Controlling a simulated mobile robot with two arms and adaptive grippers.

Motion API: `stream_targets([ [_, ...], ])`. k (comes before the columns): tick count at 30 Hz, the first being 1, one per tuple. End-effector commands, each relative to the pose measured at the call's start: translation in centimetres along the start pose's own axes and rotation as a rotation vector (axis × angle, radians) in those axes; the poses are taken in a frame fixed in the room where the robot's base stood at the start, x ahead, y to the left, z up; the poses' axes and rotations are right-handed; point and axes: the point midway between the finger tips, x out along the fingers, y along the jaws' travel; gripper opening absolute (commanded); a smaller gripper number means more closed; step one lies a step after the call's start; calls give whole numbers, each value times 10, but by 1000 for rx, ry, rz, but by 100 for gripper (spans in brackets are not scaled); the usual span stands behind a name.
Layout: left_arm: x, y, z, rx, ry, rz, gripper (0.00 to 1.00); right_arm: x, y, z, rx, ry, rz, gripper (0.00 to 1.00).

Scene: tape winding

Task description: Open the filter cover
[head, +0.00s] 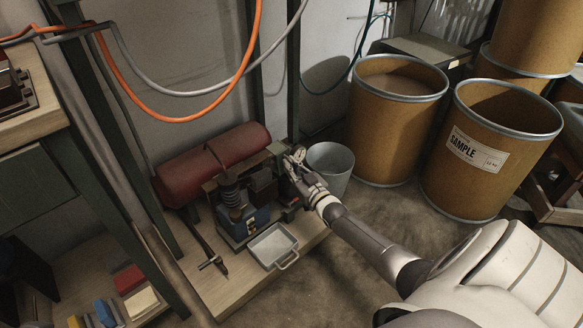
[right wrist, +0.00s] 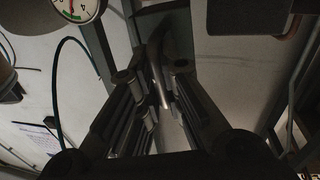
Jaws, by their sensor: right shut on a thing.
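The compressor unit (head: 245,200) has a red tank (head: 212,165) behind it and stands on a low wooden platform. My right gripper (head: 297,158) is at the upper right side of this unit, beside a small greenish block (head: 276,148). In the right wrist view the fingers of my right gripper (right wrist: 160,92) are closed around a slim greyish metal piece (right wrist: 160,80), which I take to be part of the filter cover. The fingers and shadow hide most of the cover, so I cannot tell how far open it is. My left gripper is not in view.
A grey bucket (head: 331,168) stands close to the right of my gripper, with large brown drums (head: 397,125) beyond. A metal tray (head: 272,246) lies in front of the compressor. A pressure gauge (right wrist: 76,8) shows at the top of the wrist view. An orange hose (head: 190,118) hangs above.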

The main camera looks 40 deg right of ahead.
Motion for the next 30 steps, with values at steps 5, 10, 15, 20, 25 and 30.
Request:
stream_targets([
  [5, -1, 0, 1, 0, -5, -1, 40, -1, 1, 2, -2, -5, 2, 16],
  [10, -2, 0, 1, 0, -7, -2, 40, -1, 0, 2, -1, -5, 0, 30],
  [15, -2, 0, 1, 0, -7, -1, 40, -1, -3, 3, 1, -6, -3, 30],
  [20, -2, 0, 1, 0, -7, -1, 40, -1, -2, 2, 0, -4, -2, 30],
  [25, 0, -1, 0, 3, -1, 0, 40, -1, -1, 1, 0, -3, -1, 30],
  [30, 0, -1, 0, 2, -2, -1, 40, -12, -1, 2, 0, -3, -1, 30],
])
